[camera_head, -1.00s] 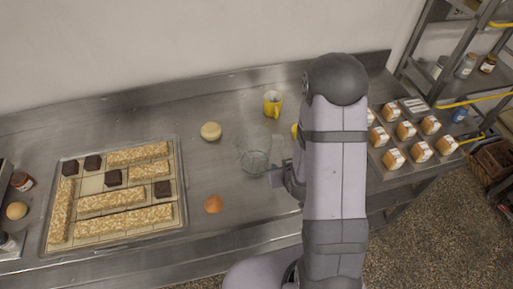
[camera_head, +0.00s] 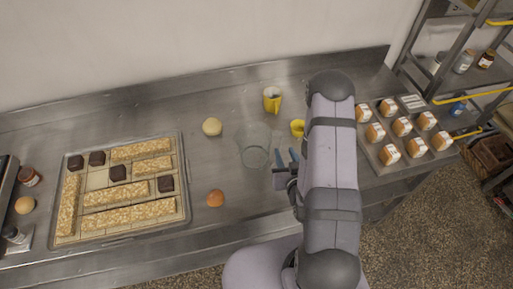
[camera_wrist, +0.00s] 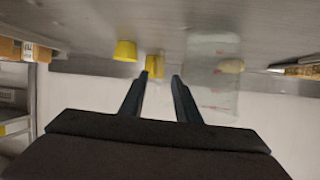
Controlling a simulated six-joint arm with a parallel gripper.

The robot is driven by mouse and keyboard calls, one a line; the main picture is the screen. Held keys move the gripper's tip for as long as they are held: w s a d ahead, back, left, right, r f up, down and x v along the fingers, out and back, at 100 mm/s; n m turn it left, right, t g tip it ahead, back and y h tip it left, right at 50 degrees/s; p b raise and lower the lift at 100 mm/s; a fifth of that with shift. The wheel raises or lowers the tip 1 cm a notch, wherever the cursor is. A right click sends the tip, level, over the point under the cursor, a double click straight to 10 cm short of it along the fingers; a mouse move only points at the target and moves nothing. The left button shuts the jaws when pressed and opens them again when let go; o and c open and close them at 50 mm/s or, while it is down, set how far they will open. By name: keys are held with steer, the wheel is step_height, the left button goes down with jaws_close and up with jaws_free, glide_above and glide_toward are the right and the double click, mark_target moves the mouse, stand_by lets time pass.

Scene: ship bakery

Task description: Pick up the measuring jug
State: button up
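The measuring jug (camera_head: 254,149) is clear and see-through and stands on the steel worktop in the head view. In the wrist view it is a pale, glassy shape with red marks (camera_wrist: 212,85), right of my fingers. My gripper (camera_head: 286,155) is just right of the jug in the head view, its two blue-grey fingers apart and pointing toward the back of the worktop. The wrist view also shows my gripper (camera_wrist: 159,78) open, with nothing held between its fingers. The jug's handle is not clear in either view.
A yellow mug (camera_head: 272,100) and a smaller yellow cup (camera_head: 297,128) stand behind my gripper. A pale round bun (camera_head: 212,127) and an orange-brown egg-like item (camera_head: 215,198) lie left of the jug. A tray of bars (camera_head: 128,227) is left; a tray of boxed items (camera_head: 418,162) is right.

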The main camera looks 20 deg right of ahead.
mark_target(281, 143)
steer(key=shift+b+x, duration=0.95)
steer(key=shift+b, duration=0.1)
steer(key=shift+w, duration=0.1)
steer(key=shift+w+f+p, duration=0.1)
steer(key=shift+w+p, duration=0.35)
steer(key=shift+p, duration=0.2)
steer(key=shift+p+x, duration=1)
steer(key=shift+x, duration=1.1)
steer(key=shift+f, duration=0.1)
steer(key=shift+s, duration=0.1)
steer(key=shift+c, duration=0.3)
steer(key=shift+d, duration=0.1)
jaws_close()
